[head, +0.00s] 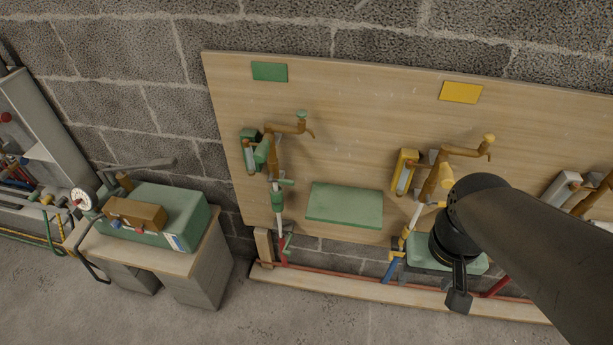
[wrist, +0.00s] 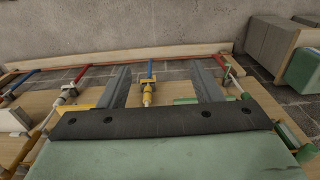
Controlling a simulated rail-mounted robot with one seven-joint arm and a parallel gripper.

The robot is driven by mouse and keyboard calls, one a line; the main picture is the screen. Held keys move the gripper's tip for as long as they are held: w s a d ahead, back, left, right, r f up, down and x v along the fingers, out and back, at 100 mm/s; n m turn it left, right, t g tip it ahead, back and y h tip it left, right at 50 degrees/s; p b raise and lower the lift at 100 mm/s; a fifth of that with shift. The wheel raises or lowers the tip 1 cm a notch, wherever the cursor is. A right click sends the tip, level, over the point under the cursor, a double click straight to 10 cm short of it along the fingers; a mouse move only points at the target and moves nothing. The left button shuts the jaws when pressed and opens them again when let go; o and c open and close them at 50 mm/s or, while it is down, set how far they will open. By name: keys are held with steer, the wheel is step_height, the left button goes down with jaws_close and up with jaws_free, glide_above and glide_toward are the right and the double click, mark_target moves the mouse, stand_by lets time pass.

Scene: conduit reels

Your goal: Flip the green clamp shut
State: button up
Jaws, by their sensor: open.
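In the head view the green station on the wooden board has a green tag (head: 270,71). Below it are a green block (head: 247,135) and a green cylinder. Lower, green fittings (head: 277,197) sit on a white tube; I cannot tell which green part is the clamp or whether it is open. My gripper (head: 458,300) hangs in front of the yellow station, right of the green one and apart from it. In the wrist view my gripper (wrist: 157,62) has its grey fingers spread and nothing held between them. Green fittings (wrist: 245,97) show right of the fingers.
The wooden board (head: 350,105) also carries a yellow station (head: 405,172) and a partly hidden grey one at right. A green shelf (head: 345,203) juts out between the green and yellow stations. A bench with a green case (head: 178,212) stands left. The floor in front is clear.

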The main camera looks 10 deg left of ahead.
steer(key=c, duration=0.5)
steer(key=shift+w+a+f+b, duration=0.1)
steer(key=shift+a+f+b, duration=0.05)
steer(key=shift+f+b, duration=0.2)
steer(key=c, duration=0.5)
steer(key=w+a+f+m+g+y+b, duration=0.1)
steer(key=w+a+f+b, duration=0.1)
steer(key=f, duration=0.3)
steer(key=w+a+f+m+g+y+b, duration=0.2)
steer(key=a+f+b, duration=0.1)
steer(key=f+b, duration=0.1)
steer(key=w+a+f+m+g+y+b, duration=0.1)
steer(key=w+a+f+y+b, duration=0.1)
steer(key=f, duration=0.4)
steer(key=shift+w+a+b, duration=0.15)
steer(key=shift+w+b, duration=0.25)
steer(key=shift+b, duration=0.1)
jaws_close()
steer(key=w+a+f+m+t+y+b, duration=0.2)
steer(key=w+f+m+y+b, duration=0.2)
steer(key=f, duration=0.8)
steer(key=w+a+f+m+t+y+b, duration=0.2)
steer(key=w+f+m+b, duration=0.4)
steer(key=f, duration=0.6)
steer(key=w+a+f+m+t+y+b, duration=0.2)
steer(key=w+f+m+y+b, duration=0.4)
steer(key=f, duration=0.7)
steer(key=shift+w+a+y, duration=0.3)
steer(key=shift+w+a, duration=0.5)
steer(key=shift+r, duration=0.1)
